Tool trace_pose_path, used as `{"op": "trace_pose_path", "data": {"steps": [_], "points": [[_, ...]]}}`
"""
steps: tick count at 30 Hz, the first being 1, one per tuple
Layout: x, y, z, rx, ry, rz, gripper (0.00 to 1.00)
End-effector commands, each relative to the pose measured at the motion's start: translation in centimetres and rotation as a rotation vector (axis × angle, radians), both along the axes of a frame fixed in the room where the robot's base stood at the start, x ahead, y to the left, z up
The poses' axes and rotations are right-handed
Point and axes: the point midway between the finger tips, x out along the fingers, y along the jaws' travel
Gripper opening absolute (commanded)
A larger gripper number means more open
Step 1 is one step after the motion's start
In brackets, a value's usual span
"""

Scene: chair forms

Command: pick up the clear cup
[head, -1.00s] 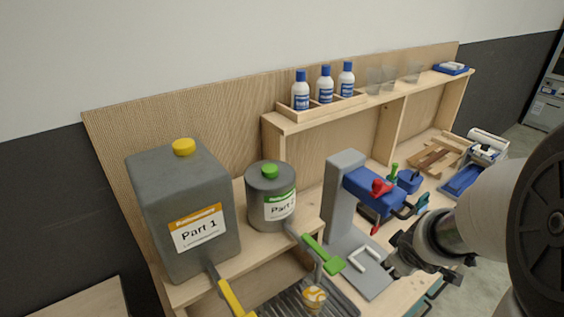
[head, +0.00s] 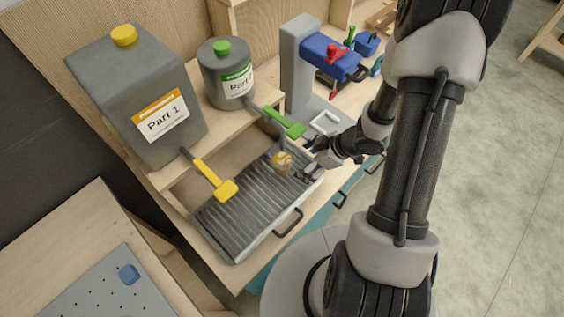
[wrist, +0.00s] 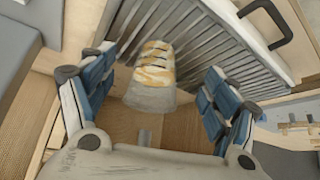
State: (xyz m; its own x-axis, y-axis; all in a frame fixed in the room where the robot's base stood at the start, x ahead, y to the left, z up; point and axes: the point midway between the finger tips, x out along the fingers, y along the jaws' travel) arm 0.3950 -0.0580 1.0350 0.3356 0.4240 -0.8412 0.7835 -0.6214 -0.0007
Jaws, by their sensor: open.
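The clear cup (head: 282,162) has orange-and-white contents and stands on the ribbed grey drip tray (head: 240,213), below the green tap. In the wrist view the cup (wrist: 152,80) lies between my two blue-padded fingers, toward their tips, with a gap on both sides. My gripper (head: 308,160) is open and just to the right of the cup in the head view. It also shows in the wrist view (wrist: 155,92). I cannot tell how deep the cup sits between the fingers.
A yellow tap (head: 215,180) hangs over the tray, left of the cup. A green tap (head: 285,123) is close above the cup. Grey Part 1 container (head: 135,95) and a smaller grey container (head: 226,75) stand behind. A grey stand with a blue clamp (head: 330,55) is behind my gripper.

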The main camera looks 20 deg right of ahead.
Motion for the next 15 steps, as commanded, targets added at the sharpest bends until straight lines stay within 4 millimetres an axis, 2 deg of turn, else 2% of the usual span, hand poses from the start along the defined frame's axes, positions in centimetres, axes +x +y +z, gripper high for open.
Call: {"op": "trace_pose_path", "data": {"steps": [4,13,15], "points": [[1.7,2.2,0.0,-0.002,-0.001,0.003,0.8],[3.2,4.0,0.0,-0.002,-0.001,0.001,0.8],[3.5,4.5,-1.4,-0.001,0.002,0.0,0.8]]}}
